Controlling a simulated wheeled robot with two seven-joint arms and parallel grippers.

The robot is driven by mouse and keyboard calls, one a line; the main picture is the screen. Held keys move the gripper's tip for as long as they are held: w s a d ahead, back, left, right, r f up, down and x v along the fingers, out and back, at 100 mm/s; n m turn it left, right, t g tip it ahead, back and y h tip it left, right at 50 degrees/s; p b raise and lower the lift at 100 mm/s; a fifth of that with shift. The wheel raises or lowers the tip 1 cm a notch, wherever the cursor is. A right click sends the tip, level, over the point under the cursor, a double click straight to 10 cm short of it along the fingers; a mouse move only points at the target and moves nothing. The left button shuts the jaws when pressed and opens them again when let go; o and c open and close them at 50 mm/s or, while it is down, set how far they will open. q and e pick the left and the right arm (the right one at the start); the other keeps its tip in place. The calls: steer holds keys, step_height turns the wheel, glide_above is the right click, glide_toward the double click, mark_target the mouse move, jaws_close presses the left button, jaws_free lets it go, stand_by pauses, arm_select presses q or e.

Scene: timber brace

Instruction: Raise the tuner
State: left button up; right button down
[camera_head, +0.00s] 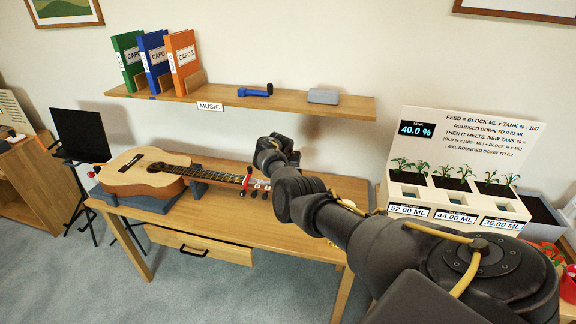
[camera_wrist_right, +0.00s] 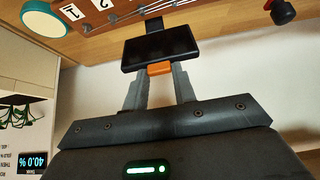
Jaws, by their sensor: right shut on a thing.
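The tuner (camera_wrist_right: 160,48) is a small black box with an orange part (camera_wrist_right: 160,69) in the right wrist view. My right gripper (camera_wrist_right: 158,76) is shut on it by the orange part. The guitar (camera_head: 147,173) lies on a dark stand on the wooden table in the head view, its neck pointing right. My right arm reaches in from the right and hides the space beyond the guitar's head; the tuner cannot be made out there. A strip with strings and white number tags (camera_wrist_right: 72,12) is behind the tuner in the wrist view. My left gripper is not in view.
A wall shelf (camera_head: 290,103) above the table (camera_head: 240,229) holds several binders, a blue tool (camera_head: 256,90) and a grey block (camera_head: 323,96). A planter with a sign (camera_head: 470,140) stands at right. A black music stand (camera_head: 79,133) is at left.

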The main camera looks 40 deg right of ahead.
steer(key=shift+w+d+r, duration=0.1)
steer(key=shift+d+r, duration=0.05)
steer(key=shift+r, duration=0.2)
steer(key=c, duration=1.5)
jaws_free()
steer(key=o, duration=0.4)
steer(key=shift+f, duration=0.25)
steer(key=p+v, duration=0.1)
steer(key=v, duration=1)
steer(key=shift+p, duration=0.35)
steer(key=shift+f, duration=0.1)
